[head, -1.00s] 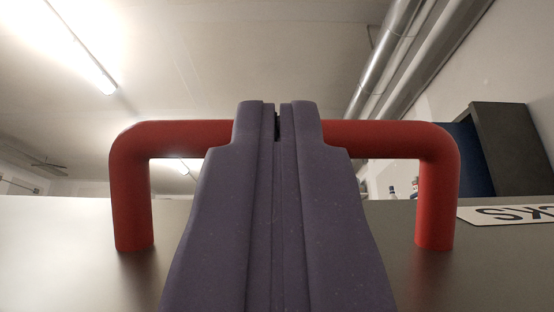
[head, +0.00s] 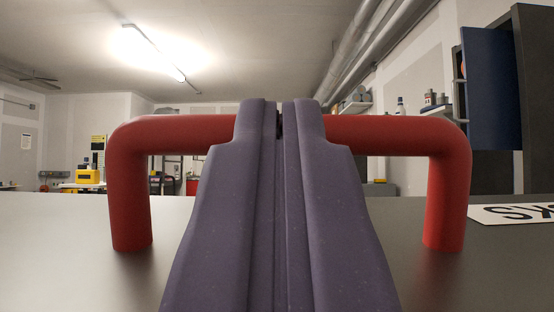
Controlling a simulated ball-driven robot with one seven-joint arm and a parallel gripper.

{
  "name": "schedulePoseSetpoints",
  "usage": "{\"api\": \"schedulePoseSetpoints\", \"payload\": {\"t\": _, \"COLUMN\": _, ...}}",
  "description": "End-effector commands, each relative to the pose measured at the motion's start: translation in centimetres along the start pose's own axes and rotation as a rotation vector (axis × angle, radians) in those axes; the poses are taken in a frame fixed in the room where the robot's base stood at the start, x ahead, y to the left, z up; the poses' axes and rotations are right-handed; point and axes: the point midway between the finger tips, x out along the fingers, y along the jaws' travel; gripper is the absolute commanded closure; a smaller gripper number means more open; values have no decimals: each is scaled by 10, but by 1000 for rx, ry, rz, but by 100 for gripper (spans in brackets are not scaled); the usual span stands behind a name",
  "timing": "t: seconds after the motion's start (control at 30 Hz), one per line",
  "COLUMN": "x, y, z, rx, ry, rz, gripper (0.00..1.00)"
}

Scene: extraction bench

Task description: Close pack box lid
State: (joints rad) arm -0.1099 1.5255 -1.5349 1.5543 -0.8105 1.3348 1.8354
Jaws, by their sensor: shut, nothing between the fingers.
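A red bar handle (head: 400,135) stands on a flat dark grey surface (head: 80,265), which looks like the pack box lid. Both handle posts meet this surface, one left and one right of my gripper. My gripper (head: 280,106) is shut with nothing between its purple fingers. The fingers lie in front of the middle of the handle bar and hide that part. I cannot tell whether they touch the bar. The box's body below the lid is not in view.
A white label with black letters (head: 515,213) lies on the surface at the right. Behind stand a dark cabinet with a blue door (head: 490,90), a shelf with bottles (head: 437,107) and a yellow device (head: 88,176) at the far left.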

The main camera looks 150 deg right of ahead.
Motion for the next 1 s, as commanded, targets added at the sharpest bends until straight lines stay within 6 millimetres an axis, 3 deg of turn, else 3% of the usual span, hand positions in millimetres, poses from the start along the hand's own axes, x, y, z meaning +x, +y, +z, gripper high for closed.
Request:
{"api": "schedulePoseSetpoints", "payload": {"t": 0.2, "x": 44, "y": 1, "z": 37, "rx": -1, "ry": -207, "rz": 5, "gripper": 100}}
{"api": "schedulePoseSetpoints", "payload": {"t": 0.5, "x": 86, "y": 1, "z": 103, "rx": 1, "ry": -493, "rz": 6, "gripper": 100}}
{"api": "schedulePoseSetpoints", "payload": {"t": 0.73, "x": 105, "y": 2, "z": 160, "rx": 0, "ry": -711, "rz": 7, "gripper": 100}}
{"api": "schedulePoseSetpoints", "payload": {"t": 1.0, "x": 111, "y": 2, "z": 230, "rx": 2, "ry": -967, "rz": 8, "gripper": 100}}
